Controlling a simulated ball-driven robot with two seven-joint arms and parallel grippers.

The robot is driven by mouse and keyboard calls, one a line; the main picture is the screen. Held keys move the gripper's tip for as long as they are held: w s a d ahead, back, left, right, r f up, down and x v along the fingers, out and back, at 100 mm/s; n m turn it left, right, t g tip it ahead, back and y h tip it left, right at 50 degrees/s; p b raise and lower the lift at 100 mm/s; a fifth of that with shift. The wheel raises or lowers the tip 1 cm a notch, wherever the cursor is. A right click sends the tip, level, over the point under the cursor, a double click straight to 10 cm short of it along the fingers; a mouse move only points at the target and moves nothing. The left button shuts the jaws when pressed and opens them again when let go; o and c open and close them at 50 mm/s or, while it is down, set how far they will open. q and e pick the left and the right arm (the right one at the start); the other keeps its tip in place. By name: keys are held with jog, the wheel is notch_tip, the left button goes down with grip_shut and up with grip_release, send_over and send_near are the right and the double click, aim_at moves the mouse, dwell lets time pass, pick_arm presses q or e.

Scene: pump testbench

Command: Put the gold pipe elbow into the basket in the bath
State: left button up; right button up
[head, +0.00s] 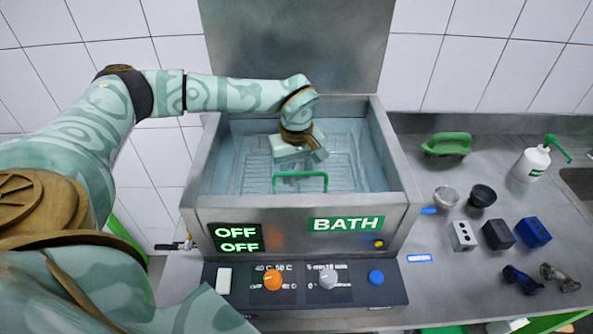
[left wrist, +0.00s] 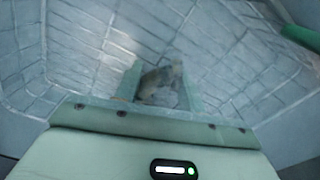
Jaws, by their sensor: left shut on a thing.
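The bath (head: 231,207) is an open metal tank with its lid raised. Inside it is a wire basket (head: 345,172) with a green handle (head: 300,175). My left gripper (head: 300,150) is over the basket, inside the bath opening. In the left wrist view, its two fingers (left wrist: 160,84) are shut on a dull gold-brown piece, the gold pipe elbow (left wrist: 154,83). Basket mesh shows below and around it; I cannot tell whether the elbow touches the mesh. In the head view the elbow is hidden by the gripper. My right gripper is not in view.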

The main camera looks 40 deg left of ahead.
pick_arm(q)
jog(key=o, duration=1.2)
jog(key=shift+f, duration=0.1)
jog(key=shift+c, duration=0.2)
jog(key=shift+r, duration=0.3)
notch_tip(320, 180, up, 12)
jog(key=p, duration=0.2)
jog(key=shift+f, duration=0.15)
